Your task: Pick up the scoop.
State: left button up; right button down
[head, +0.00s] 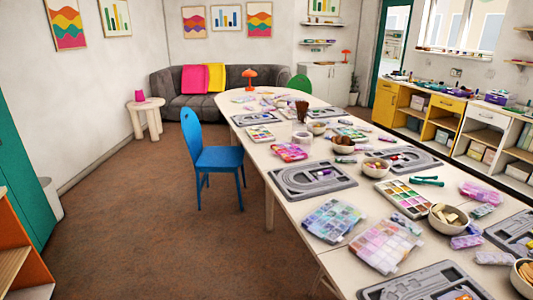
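I cannot make out a scoop for certain among the many small items on the long white table (281,186). Grey bead boards lie along it, one near the middle (341,184) and one at the front (371,293). A green tool (427,180), perhaps pliers, lies on the right part of the table. Neither of my grippers shows in the head view.
Bead boxes (331,221) and bowls (448,223) crowd the table. A blue chair (217,157) stands at its left side. The brown floor (150,220) on the left is open. A grey sofa (172,94) and shelving (444,118) stand farther back.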

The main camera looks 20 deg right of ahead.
aim_at(328, 172)
jog(key=i+z, duration=0.25)
jog(key=i, duration=0.2)
jog(key=i+j+z, duration=0.2)
jog(key=i, duration=0.2)
jog(key=i+j+z, duration=0.25)
jog(key=i, duration=0.2)
